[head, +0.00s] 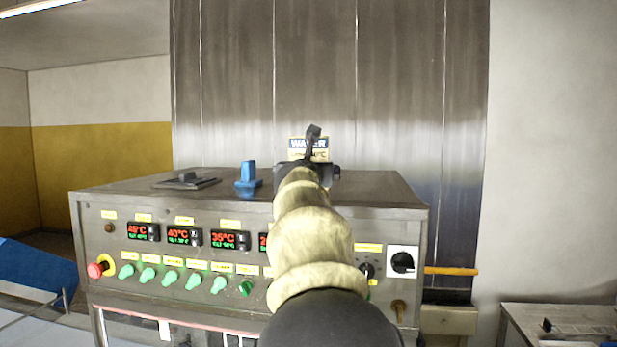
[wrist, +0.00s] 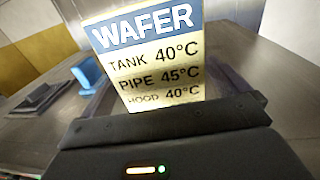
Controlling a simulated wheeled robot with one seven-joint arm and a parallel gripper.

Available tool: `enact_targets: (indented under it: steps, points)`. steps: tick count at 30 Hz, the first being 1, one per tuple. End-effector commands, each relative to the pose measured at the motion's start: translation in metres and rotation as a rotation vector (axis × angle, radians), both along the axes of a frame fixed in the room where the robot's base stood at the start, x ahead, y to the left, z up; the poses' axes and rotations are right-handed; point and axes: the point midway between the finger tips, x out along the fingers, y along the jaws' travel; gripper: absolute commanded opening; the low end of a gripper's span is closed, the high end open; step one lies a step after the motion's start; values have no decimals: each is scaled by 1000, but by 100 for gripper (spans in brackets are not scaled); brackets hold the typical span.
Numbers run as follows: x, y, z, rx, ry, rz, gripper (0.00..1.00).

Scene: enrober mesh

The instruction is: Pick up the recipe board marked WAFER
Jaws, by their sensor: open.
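The recipe board marked WAFER (wrist: 150,62) stands upright on the cabinet top in the wrist view. It has a blue header with white letters and a cream face listing TANK 40°C, PIPE 45°C and HOOD 40°C. Its lower edge is hidden behind my gripper's dark body (wrist: 165,145). In the head view the board (head: 297,144) shows only partly behind my gripper (head: 314,137). My gripper is open, close in front of the board. I cannot tell whether its fingers touch or straddle the board.
The steel control cabinet (head: 130,200) has displays, green knobs and a red stop button (head: 95,270) on its front. A blue block-like fixture (head: 248,175) and a dark flat device (head: 187,181) sit on its top, left of the board. A steel panel (head: 310,70) rises behind.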

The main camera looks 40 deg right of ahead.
Motion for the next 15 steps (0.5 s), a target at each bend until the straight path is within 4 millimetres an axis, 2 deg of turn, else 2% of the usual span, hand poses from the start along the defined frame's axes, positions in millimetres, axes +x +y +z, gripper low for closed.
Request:
enact_targets:
  steps: [7,14,15]
  points:
    - [0,0,0,-1,1,0,100]
    - [0,0,0,-1,1,0,55]
    - [0,0,1,-1,-1,0,54]
